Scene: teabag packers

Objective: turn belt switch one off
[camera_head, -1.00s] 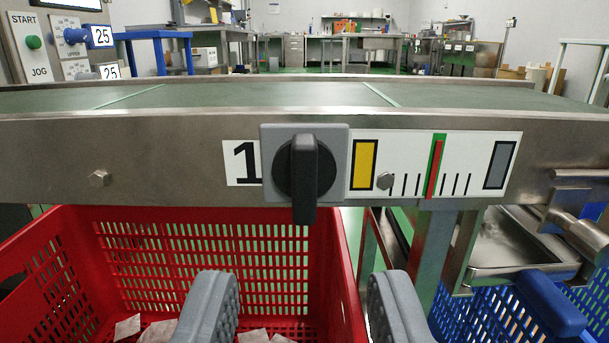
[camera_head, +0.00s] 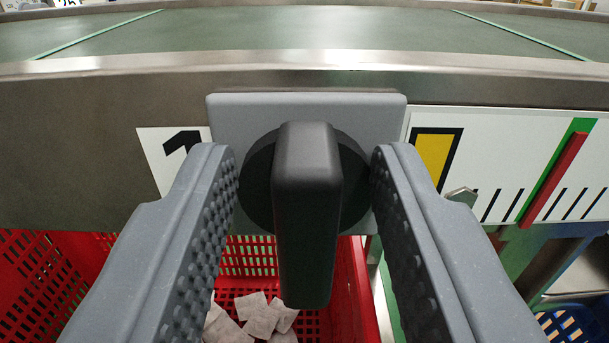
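Belt switch one is a black rotary knob (camera_head: 307,215) on a grey square plate (camera_head: 305,106), fixed to the steel side rail of the belt. A label with a "1" (camera_head: 170,155) sits at its left. The knob's long handle points straight down. My gripper (camera_head: 304,160) is open, with one grey ridged finger on each side of the handle. Both fingertips are close to the knob's round base, and gaps show between the fingers and the handle.
The green belt (camera_head: 300,35) runs across behind the rail. A white scale panel (camera_head: 520,165) with a yellow box, a red pointer and a bolt head is right of the switch. Below stands a red crate (camera_head: 355,290) holding several teabags (camera_head: 258,315). Part of a blue crate (camera_head: 570,322) shows lower right.

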